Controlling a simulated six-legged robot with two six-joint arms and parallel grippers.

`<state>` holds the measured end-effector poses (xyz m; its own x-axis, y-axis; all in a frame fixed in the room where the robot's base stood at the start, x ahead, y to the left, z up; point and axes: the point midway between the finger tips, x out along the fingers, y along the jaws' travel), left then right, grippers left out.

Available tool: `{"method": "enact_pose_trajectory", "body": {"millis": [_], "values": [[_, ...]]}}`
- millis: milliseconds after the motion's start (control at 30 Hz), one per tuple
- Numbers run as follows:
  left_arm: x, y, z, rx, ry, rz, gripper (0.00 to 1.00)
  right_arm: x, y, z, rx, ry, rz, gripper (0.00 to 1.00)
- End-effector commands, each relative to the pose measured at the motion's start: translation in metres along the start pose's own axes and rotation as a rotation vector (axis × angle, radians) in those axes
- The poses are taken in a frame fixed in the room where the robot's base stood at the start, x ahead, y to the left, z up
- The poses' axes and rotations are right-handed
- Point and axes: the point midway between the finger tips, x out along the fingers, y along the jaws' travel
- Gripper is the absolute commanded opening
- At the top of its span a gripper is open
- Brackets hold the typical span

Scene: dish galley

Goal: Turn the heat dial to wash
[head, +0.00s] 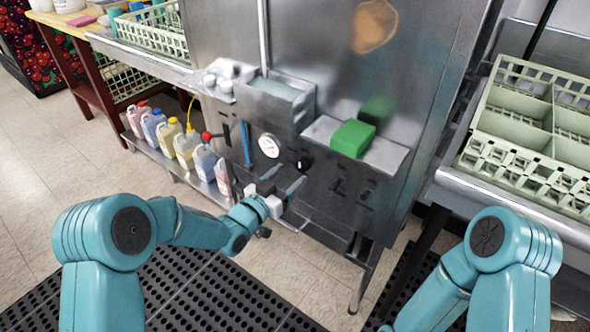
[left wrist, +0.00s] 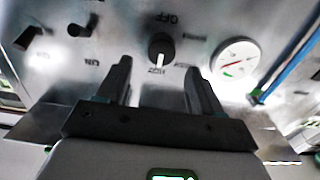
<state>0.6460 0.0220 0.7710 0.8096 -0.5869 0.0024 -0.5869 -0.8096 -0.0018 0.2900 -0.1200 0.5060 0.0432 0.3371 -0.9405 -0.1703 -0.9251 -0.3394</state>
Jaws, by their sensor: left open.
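The heat dial is a small round black knob (left wrist: 161,48) with a white pointer, on the steel panel of the dish machine. In the left wrist view the pointer aims down at a label that I cannot read surely; an upside-down OFF stands above the knob. In the head view the knob (head: 301,163) is small, right of the round gauge. My left gripper (head: 287,177) is open and empty in front of the panel. In the left wrist view its fingers (left wrist: 158,68) point at the knob, one to each side, apart from it. My right gripper is out of view.
A white gauge (left wrist: 237,57) and a blue tube (head: 245,143) are close to the dial. A green block (head: 353,138) lies on a ledge above. Several bottles (head: 186,148) stand on a low shelf at left. A rack (head: 530,135) is at right.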

Motion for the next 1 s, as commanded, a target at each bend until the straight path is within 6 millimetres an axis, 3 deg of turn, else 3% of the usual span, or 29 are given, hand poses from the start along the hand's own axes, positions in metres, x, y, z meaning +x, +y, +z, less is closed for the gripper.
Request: {"method": "enact_pose_trajectory", "body": {"millis": [200, 567, 667, 733, 767, 1000], "values": [[0.031, 0.0, 0.0, 0.0, 0.001, 0.002, 0.66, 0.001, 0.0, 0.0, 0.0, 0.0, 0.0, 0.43], [0.038, -0.003, 0.001, -0.001, -0.001, 0.001, 0.66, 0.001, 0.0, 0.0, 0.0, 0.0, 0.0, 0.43], [0.038, -0.003, 0.0, -0.001, -0.001, 0.001, 0.4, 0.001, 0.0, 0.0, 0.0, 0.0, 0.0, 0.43], [0.038, -0.003, 0.0, -0.001, -0.001, 0.001, 0.17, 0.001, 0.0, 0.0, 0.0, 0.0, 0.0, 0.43], [0.038, -0.003, 0.0, -0.001, -0.001, 0.001, 0.11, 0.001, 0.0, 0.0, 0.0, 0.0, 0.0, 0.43], [0.037, -0.002, 0.001, -0.012, -0.001, 0.002, 0.12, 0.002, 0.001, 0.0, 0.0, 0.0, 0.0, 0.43]]}}
